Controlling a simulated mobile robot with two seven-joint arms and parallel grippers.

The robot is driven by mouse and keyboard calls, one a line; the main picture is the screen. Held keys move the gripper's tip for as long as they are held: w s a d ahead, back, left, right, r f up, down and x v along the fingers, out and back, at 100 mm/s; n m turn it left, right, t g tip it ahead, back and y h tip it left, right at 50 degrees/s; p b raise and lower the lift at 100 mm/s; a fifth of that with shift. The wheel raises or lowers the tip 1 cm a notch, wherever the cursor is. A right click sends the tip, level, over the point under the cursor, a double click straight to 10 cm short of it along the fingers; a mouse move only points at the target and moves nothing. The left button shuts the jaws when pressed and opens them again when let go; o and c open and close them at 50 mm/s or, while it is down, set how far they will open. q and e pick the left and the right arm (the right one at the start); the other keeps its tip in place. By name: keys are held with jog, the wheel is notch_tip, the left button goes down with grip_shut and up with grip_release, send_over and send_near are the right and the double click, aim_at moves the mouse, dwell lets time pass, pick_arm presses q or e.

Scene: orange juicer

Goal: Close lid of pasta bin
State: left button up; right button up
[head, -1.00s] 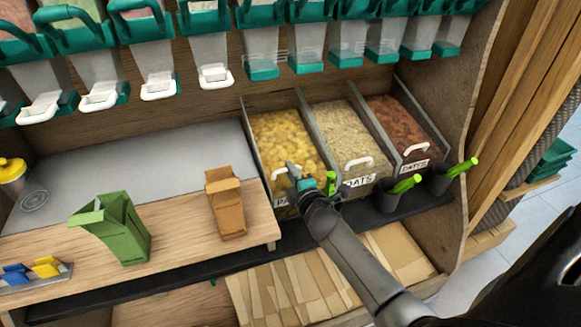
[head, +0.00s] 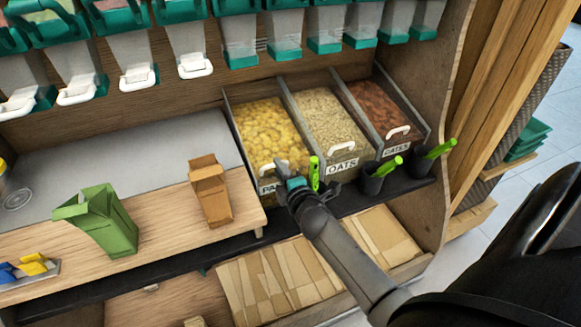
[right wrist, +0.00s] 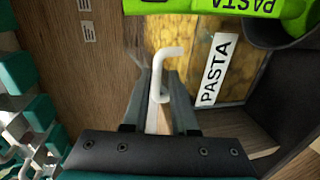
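The pasta bin (head: 265,125) is a clear-fronted bin full of yellow pasta, the leftmost of three bins on the shelf. Its white lid handle shows at the bin's front in the head view and, closer, in the right wrist view (right wrist: 156,90). The clear lid is hard to make out, so I cannot tell its angle. My right gripper (head: 287,170) is at the bin's front by the handle. In the right wrist view its fingers stand apart on either side of the handle. The PASTA label (right wrist: 215,70) is beside them. My left gripper is not in view.
The oats bin (head: 335,125) and the dates bin (head: 380,110) stand to the right. Green-handled scoops sit in dark cups (head: 370,183) before them. A brown carton (head: 211,190) and a green carton (head: 100,222) stand on the wooden counter. Dispensers hang above.

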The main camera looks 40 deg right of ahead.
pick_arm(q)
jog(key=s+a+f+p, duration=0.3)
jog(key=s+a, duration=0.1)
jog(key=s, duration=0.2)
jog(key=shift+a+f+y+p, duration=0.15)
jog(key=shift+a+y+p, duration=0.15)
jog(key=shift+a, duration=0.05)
pick_arm(e)
jog(key=v, duration=1.5)
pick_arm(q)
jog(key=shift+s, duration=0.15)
